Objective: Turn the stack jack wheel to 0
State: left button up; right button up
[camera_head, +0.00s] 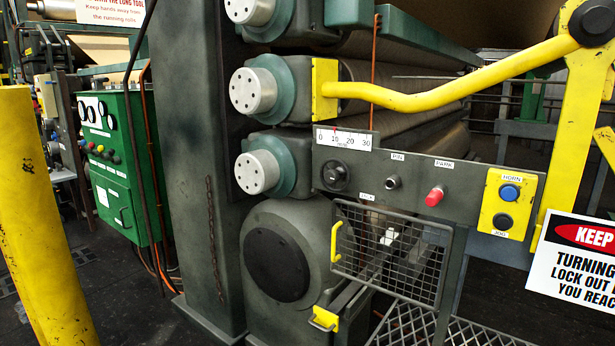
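The stack jack wheel (335,176) is a small round black handwheel at the left end of the grey control panel (450,195). Above it is a white scale plate (343,139) marked 0, 10, 20 and 30. A thin red pointer on the scale stands close to the 10 mark. A small label, too small to read surely, is below the wheel. Neither of my grippers shows in this view, and nothing touches the wheel.
Right of the wheel are a PIN knob (393,182), a red PARK button (435,196) and a yellow HORN/JOG box (508,204). Below hangs a mesh guard (388,252) with a yellow handle. A yellow bar (440,97) crosses above. A yellow post (35,220) stands at left.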

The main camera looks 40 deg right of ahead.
aim_at(332, 176)
jog(key=i, duration=1.9)
jog(key=z, duration=0.9)
jog(key=i, duration=0.45)
jog(key=z, duration=4.5)
jog(key=k, duration=0.3)
jog(key=u, duration=0.2)
